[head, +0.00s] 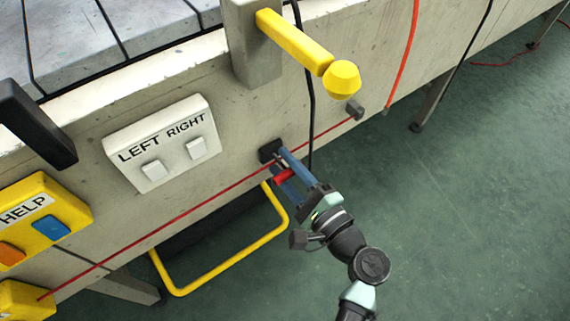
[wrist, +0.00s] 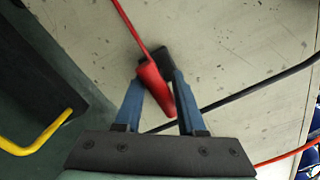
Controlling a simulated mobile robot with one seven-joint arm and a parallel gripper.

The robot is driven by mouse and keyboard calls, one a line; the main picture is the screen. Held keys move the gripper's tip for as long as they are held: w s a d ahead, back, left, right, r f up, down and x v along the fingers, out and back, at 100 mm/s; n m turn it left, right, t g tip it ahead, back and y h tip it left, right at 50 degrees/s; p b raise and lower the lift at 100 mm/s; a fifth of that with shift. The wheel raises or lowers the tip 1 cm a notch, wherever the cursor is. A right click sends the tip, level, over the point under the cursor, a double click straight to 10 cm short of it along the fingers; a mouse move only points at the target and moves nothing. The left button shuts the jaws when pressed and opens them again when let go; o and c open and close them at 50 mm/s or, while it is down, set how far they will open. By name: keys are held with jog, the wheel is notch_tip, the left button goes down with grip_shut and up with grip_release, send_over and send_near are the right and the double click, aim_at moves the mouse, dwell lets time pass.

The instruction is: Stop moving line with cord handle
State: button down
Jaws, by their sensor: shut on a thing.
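A thin red cord (head: 215,198) runs along the side of the line, from a yellow box at lower left to a grey bracket. Its red handle (head: 284,177) is between the blue fingers of my gripper (head: 277,161). In the wrist view the red handle (wrist: 154,88) lies between my gripper's fingers (wrist: 158,82), and the cord (wrist: 131,24) runs up from it. My gripper is shut on the handle, close to the line's pale side panel (wrist: 235,55). Dark parts at the fingertips partly hide the contact.
A yellow lever (head: 300,44) juts out above. A white LEFT/RIGHT switch box (head: 162,144) and a yellow HELP box (head: 40,222) are on the panel. A yellow bar frame (head: 225,264) sticks out below my gripper. Green floor at right is mostly clear; black cables hang nearby.

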dwell(0.4)
jog(key=p+v, duration=0.1)
jog(key=v, duration=0.2)
jog(key=c, duration=0.5)
grip_release()
jog(key=p+v, duration=0.4)
jog(key=v, duration=0.9)
jog(key=shift+s, duration=0.1)
